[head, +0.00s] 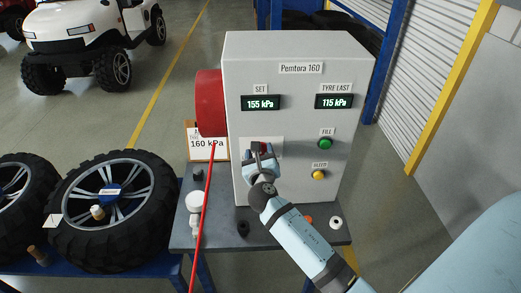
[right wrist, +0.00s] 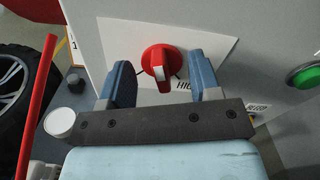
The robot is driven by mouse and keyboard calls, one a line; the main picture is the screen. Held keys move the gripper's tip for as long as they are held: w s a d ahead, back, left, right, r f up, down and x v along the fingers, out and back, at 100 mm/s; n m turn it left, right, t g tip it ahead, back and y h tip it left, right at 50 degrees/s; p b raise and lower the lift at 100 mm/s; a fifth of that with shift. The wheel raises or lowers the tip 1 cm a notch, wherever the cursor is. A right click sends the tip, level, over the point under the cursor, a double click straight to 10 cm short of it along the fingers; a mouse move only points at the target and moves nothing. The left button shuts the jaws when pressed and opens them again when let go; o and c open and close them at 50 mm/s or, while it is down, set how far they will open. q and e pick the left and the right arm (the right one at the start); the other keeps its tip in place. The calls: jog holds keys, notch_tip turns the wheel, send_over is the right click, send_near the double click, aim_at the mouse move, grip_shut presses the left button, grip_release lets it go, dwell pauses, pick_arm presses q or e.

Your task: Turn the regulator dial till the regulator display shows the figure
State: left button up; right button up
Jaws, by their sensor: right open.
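In the right wrist view my right gripper (right wrist: 160,82) is open, one blue finger on each side of the dial, with gaps showing. The regulator display (head: 260,103), labelled SET, reads 155 kPa. A card (head: 207,143) beside the machine reads 160 kPa. My left gripper is not in view.
The TYRE LAST display (head: 334,101) reads 115 kPa. A green FILL button (head: 325,144) and a yellow button (head: 319,175) sit right of the dial. A red hose (head: 204,215) hangs from a red reel (head: 210,103).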

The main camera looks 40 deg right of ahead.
jog(key=p+v, duration=0.2)
jog(key=v, duration=0.4)
dwell(0.4)
jog(key=shift+f, duration=0.1)
dwell(0.3)
